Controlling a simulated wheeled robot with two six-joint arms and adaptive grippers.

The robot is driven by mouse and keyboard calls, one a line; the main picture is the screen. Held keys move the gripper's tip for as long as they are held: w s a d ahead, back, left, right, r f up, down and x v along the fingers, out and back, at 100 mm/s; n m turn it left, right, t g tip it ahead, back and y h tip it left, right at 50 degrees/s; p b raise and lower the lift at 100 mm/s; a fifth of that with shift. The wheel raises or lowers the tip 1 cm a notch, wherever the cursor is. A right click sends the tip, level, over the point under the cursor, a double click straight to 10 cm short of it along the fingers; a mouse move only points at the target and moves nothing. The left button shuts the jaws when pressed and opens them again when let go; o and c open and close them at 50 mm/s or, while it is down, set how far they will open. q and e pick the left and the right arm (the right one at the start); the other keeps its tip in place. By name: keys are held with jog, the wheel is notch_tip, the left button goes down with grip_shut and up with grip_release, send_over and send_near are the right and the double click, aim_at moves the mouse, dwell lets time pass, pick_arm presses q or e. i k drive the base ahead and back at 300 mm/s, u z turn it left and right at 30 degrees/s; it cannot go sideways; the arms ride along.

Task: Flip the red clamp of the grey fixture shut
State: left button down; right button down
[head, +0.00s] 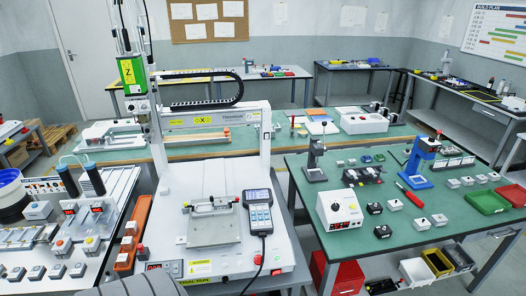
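The grey fixture (213,230) sits on the white base of the gantry machine, near the middle of the view. Neither of my grippers shows in this view.
The gantry's Z head (132,70) stands behind and left of the fixture. A handheld control pendant (260,212) with a cable is right of the fixture. A green-topped table (345,255) with small parts is to the right.

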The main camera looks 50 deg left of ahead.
aim_at(237, 198)
jog(key=u, duration=0.55)
jog(key=i, duration=0.85)
jog(key=u, duration=0.85)
